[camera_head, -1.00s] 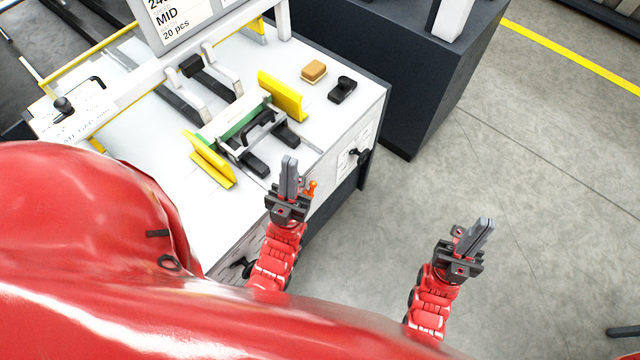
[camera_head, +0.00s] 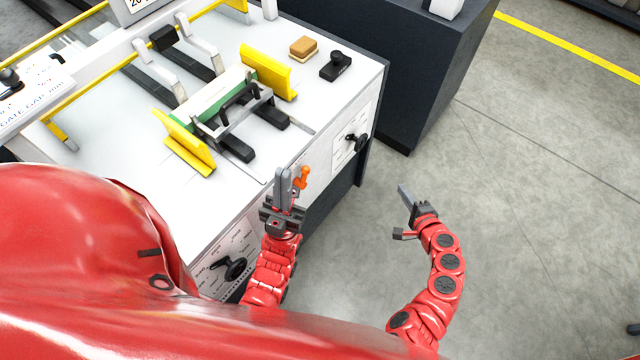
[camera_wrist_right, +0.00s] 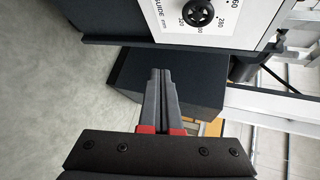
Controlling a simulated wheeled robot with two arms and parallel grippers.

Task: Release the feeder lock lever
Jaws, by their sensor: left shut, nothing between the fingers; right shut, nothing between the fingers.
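A small orange lever (camera_head: 302,178), which looks like the feeder lock lever, sticks out from the front side of the white machine. My left gripper (camera_head: 284,184) is shut and upright just left of the lever, partly overlapping it in the head view; I cannot tell whether they touch. My right gripper (camera_head: 405,194) is shut and empty over the floor, right of the machine, pointing up and left. Its closed fingers (camera_wrist_right: 161,95) show in the right wrist view, in front of a dark block. The lever is not visible in that view.
The white machine top (camera_head: 110,150) carries yellow guides (camera_head: 268,72), a brown block (camera_head: 303,48) and a black device (camera_head: 336,66). Black knobs (camera_head: 235,268) (camera_head: 357,142) sit on the front panel; a knob (camera_wrist_right: 198,12) shows in the wrist view.

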